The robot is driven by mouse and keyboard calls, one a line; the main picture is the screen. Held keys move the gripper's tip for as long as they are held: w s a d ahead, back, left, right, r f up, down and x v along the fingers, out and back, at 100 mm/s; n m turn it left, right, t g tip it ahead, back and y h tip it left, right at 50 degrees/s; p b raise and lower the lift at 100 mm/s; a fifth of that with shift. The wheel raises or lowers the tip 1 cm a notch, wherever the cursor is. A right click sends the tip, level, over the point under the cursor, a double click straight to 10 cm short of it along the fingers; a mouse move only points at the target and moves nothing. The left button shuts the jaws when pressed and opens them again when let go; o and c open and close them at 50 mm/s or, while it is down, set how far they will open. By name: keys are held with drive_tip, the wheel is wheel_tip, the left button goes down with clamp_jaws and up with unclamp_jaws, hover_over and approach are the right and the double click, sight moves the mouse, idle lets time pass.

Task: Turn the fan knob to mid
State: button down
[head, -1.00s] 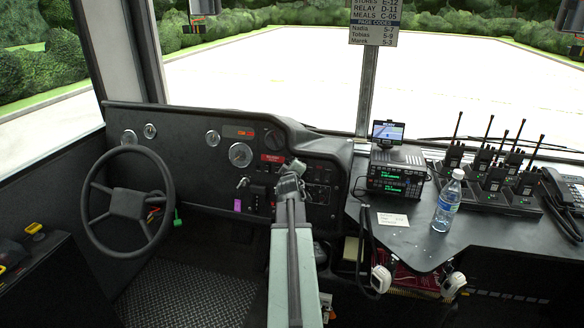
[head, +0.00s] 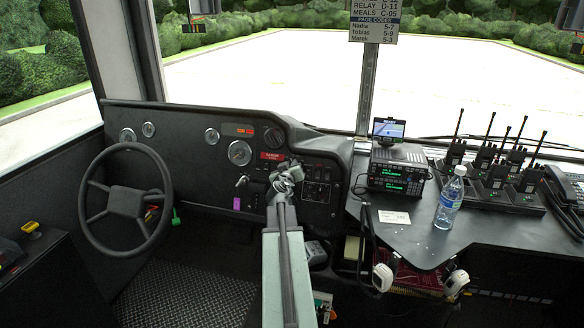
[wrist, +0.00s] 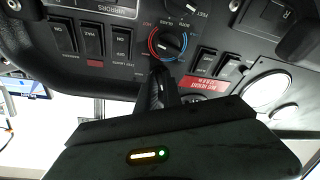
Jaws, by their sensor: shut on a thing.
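My gripper (head: 287,172) is at the middle of the dashboard panel and hides part of it in the head view. In the wrist view my gripper (wrist: 160,78) has its dark fingers shut at the panel, with their tips beside a round dark knob (wrist: 168,43) ringed in red and blue. What lies between the fingers is hidden; I take it to be the fan knob. I cannot read its setting. The wrist picture shows the panel lettering upside down.
Rocker switches (wrist: 91,39) and a red label (wrist: 203,88) flank the fingers. The steering wheel (head: 127,201) is at left. A water bottle (head: 450,197), a radio unit (head: 397,170) and several handheld radios (head: 497,175) stand on the right counter.

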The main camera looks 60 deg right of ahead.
drive_tip(key=m, duration=0.2)
drive_tip(key=m+g, duration=0.1)
drive_tip(key=m, duration=0.3)
drive_tip(key=shift+w+a+f+m+g+h, duration=0.1)
drive_tip(key=shift+w+m+g+h, duration=0.2)
drive_tip(key=shift+h, duration=0.1)
drive_tip(key=m, duration=0.3)
drive_tip(key=m+g, duration=0.1)
drive_tip(key=m, duration=0.1)
drive_tip(key=shift+w+m+g, duration=0.1)
drive_tip(key=shift+m+g, duration=0.2)
drive_tip(key=shift+m, duration=0.1)
drive_tip(key=shift+a+m, duration=0.1)
drive_tip(key=shift+m, duration=0.2)
drive_tip(key=c, duration=1.5)
unclamp_jaws()
drive_tip(key=p+v, duration=0.1)
drive_tip(key=v, duration=0.6)
drive_tip(key=shift+a, duration=0.35)
